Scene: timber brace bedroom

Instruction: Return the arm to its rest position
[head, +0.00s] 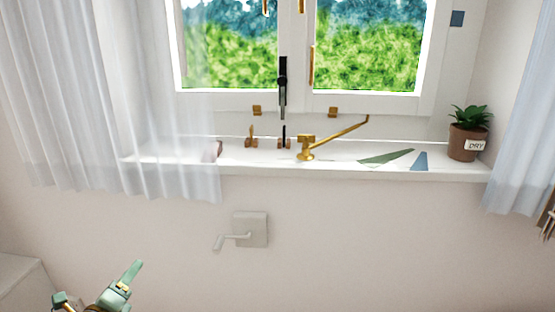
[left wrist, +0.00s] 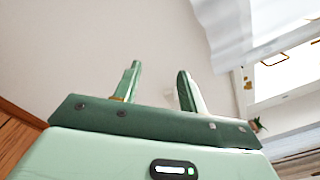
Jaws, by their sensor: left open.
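My left gripper (head: 98,285) shows at the lower left of the head view, below the window sill and in front of the wall. In the left wrist view, its two green fingers (left wrist: 158,88) stand apart with nothing between them, and bare wall lies beyond. The gripper touches nothing that I can see. My right gripper is in neither view.
A white sill (head: 340,162) under the window holds a brass handle (head: 306,148), a potted plant (head: 468,140) and green and blue wedges. A grey crank plate (head: 250,229) is on the wall. Sheer curtains (head: 110,100) hang at left and right. A pale surface (head: 25,285) is at lower left.

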